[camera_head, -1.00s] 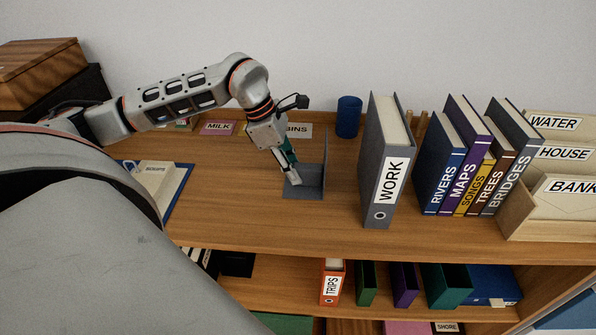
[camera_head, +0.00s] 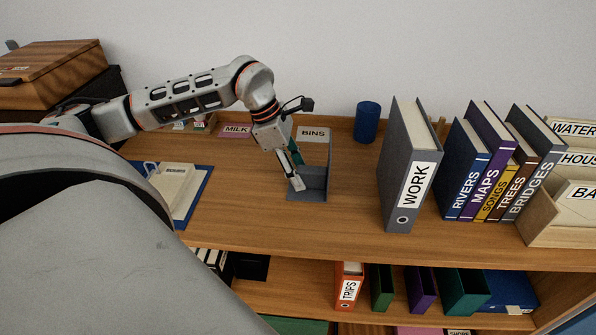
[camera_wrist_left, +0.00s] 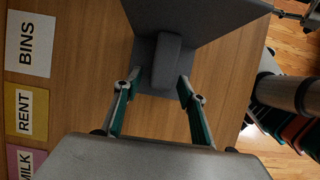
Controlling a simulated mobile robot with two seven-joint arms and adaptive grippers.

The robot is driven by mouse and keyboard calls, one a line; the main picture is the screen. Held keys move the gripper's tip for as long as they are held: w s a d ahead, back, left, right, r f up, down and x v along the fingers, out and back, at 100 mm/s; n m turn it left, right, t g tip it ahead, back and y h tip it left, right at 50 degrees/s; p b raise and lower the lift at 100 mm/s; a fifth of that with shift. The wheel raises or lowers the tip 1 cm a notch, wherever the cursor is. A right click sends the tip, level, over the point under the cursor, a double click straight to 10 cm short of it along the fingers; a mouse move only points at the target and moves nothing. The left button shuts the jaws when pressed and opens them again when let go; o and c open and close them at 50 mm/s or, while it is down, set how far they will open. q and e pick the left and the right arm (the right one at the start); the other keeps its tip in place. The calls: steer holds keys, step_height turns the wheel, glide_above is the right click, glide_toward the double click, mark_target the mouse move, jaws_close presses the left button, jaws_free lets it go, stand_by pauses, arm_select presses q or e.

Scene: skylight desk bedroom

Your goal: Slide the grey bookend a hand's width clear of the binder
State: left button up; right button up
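The grey bookend (camera_head: 314,178) stands on the desk top, left of the grey WORK binder (camera_head: 408,170), its upright plate toward the binder. A strip of bare wood shows between the two. My left gripper (camera_head: 297,184) reaches down onto the bookend's base from the left. The binder stands upright beside the books. My right gripper is not in view.
A blue cup (camera_head: 367,122) stands behind, between bookend and binder. Flat labels, BINS (camera_head: 313,134) and MILK (camera_head: 236,131), lie along the back. A blue board with a pad (camera_head: 172,190) lies left. Bare wood is free left of the bookend.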

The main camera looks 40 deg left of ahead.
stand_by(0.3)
arm_select(q)
steer(key=v, duration=1.2)
stand_by(0.3)
